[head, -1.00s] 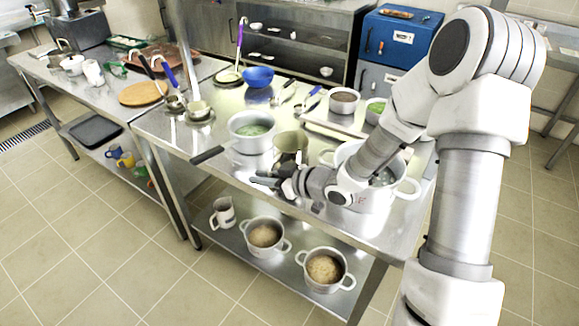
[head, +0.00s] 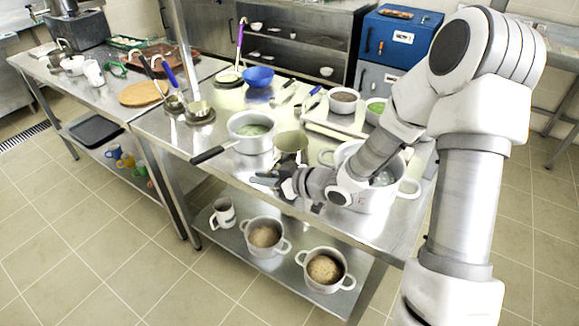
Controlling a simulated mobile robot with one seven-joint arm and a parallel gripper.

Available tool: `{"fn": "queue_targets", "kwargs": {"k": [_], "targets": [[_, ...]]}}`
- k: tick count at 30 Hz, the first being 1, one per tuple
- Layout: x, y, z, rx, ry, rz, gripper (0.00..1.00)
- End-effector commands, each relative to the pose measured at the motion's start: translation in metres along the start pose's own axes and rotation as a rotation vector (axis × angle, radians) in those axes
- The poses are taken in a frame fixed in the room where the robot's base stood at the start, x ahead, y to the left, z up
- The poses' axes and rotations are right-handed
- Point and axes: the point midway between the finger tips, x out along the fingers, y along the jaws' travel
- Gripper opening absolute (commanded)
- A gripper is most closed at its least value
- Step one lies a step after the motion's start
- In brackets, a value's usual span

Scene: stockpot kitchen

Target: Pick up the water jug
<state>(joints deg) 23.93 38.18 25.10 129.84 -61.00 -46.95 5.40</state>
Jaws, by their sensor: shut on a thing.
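The water jug (head: 291,142), an olive-tan vessel with an open top, is on or just above the steel table, beside a grey saucepan. Its lower part is hidden behind my wrist. My gripper (head: 264,179) is at the jug's near side, low over the table's front edge, with its fingers pointing left. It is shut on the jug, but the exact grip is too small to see. I cannot tell whether the jug's base touches the table.
The saucepan (head: 250,140) stands left of the jug, its dark handle pointing toward the front edge. A large stockpot (head: 378,200) stands close on the right, partly behind my arm. Pots (head: 324,288) and a mug (head: 223,214) stand on the lower shelf.

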Motion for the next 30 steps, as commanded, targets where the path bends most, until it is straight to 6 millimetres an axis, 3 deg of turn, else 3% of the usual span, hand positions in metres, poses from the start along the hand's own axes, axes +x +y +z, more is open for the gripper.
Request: {"fn": "queue_targets", "kwargs": {"k": [13,24,30], "targets": [[-0.003,0.000,-0.009,-0.004,0.003,0.000,0.00],[-0.029,0.001,-0.070,-0.007,0.004,0.002,0.00],[-0.037,0.001,-0.091,-0.006,0.004,0.000,0.00]]}}
